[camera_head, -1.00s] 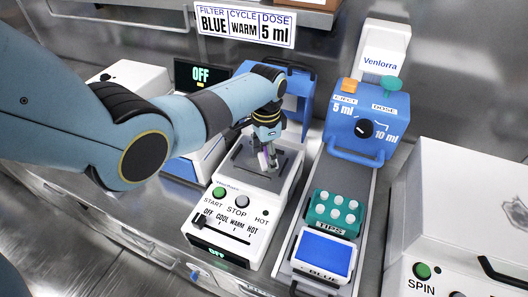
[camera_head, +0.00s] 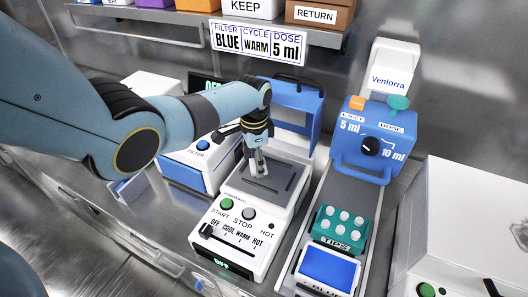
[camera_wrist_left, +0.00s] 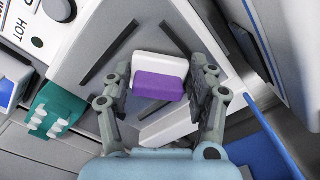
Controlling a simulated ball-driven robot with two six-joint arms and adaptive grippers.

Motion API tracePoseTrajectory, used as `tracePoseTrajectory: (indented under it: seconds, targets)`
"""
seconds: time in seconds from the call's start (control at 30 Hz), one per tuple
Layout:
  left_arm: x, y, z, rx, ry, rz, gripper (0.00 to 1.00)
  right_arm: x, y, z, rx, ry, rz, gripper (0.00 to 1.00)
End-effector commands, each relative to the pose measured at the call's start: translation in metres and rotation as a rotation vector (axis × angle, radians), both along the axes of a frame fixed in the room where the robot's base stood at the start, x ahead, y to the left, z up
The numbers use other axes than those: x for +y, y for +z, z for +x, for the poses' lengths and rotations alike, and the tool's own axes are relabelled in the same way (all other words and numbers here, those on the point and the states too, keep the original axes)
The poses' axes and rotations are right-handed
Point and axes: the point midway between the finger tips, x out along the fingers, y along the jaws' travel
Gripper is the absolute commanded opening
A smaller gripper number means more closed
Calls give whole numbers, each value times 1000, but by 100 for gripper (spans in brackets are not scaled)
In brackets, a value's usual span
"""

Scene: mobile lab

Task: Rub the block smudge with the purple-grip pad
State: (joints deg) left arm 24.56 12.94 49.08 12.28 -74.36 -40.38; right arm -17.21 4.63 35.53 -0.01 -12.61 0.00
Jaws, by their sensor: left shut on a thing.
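The block (camera_head: 281,188) is the flat grey plate on top of the white machine (camera_head: 235,222), below its raised blue lid (camera_head: 290,105). It also fills the middle of the left wrist view (camera_wrist_left: 120,65), with dark slots. My left gripper (camera_head: 259,170) is over the left part of the block. In the wrist view, my left gripper (camera_wrist_left: 160,88) is shut on a pad with a white body (camera_wrist_left: 158,63) and a purple grip (camera_wrist_left: 158,84). The pad is at or just above the plate; contact is unclear. I cannot make out a smudge. My right gripper is not in view.
A teal tips rack (camera_head: 337,226) and a blue tray (camera_head: 328,268) sit to the right, before a blue dosing unit (camera_head: 375,140). A blue-and-white filter box (camera_head: 203,160) stands close on the left. The raised lid is behind the gripper.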

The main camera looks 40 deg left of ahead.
Motion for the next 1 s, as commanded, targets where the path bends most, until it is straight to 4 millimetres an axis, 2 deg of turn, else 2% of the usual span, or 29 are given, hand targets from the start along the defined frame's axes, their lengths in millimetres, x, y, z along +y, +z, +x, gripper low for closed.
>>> tracePoseTrajectory:
  seconds: [0.03, 0.07, 0.17, 0.5, 0.67, 1.0]
  targets:
    - [8, -2, -6, 11, 4, 13, 13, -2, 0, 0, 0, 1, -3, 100]
    - [8, -2, -6, 11, 4, 13, 8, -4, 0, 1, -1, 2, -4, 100]
    - [5, -2, -5, 12, 4, 12, 8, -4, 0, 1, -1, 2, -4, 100]
    - [-27, -1, 2, 10, 2, 4, 8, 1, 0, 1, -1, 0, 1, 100]
    - [-34, -1, 4, 9, 2, 1, 8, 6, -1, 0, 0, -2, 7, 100]
    - [-61, 1, 12, 5, 1, 0, 8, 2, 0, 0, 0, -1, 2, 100]
